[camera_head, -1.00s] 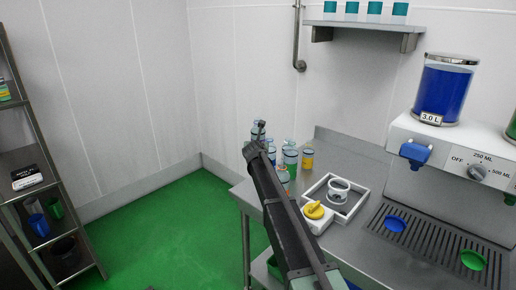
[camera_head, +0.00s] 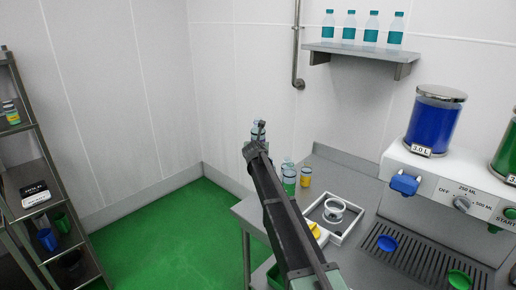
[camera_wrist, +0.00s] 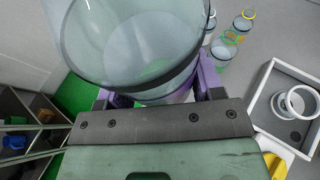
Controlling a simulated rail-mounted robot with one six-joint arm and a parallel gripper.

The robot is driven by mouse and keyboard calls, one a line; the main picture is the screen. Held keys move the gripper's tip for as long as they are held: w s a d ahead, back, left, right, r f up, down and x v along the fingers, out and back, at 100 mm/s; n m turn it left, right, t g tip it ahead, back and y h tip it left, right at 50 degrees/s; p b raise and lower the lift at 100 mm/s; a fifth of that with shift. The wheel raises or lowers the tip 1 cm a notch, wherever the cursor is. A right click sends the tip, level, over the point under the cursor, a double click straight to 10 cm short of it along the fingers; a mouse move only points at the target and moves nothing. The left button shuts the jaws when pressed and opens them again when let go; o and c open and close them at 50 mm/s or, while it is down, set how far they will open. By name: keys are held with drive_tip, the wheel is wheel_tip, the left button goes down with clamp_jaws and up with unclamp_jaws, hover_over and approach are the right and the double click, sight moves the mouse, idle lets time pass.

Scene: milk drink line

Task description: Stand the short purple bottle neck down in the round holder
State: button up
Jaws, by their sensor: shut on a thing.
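My gripper (camera_wrist: 160,95) is shut on a clear bottle (camera_wrist: 140,45) with a purple band low on it, seen large and close in the wrist view. Its wide round end faces the wrist camera; the neck is not visible. In the head view the gripper (camera_head: 256,146) is up over the counter's left end, the held bottle (camera_head: 258,130) small at its tip. The round holder (camera_head: 334,210) is a white ring inside a square white-rimmed tray, to the right of the gripper. It also shows at the right of the wrist view (camera_wrist: 297,103), apart from the bottle.
Several bottles, among them a green-banded one (camera_head: 289,181) and a yellow one (camera_head: 305,177), stand on the counter left of the tray. A yellow knob (camera_wrist: 275,165) is beside the tray. The dispenser (camera_head: 440,180) is at right, a rack (camera_head: 35,170) at left.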

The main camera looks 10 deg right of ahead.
drive_tip(key=s+r+p, duration=0.4)
drive_tip(key=s, duration=1)
drive_tip(key=n+h+b, duration=0.1)
drive_tip(key=n+h, duration=0.1)
drive_tip(key=n, duration=0.2)
drive_tip(key=n+h+b, duration=0.2)
drive_tip(key=n+h, duration=0.1)
drive_tip(key=n, duration=0.1)
drive_tip(key=shift+r, duration=0.1)
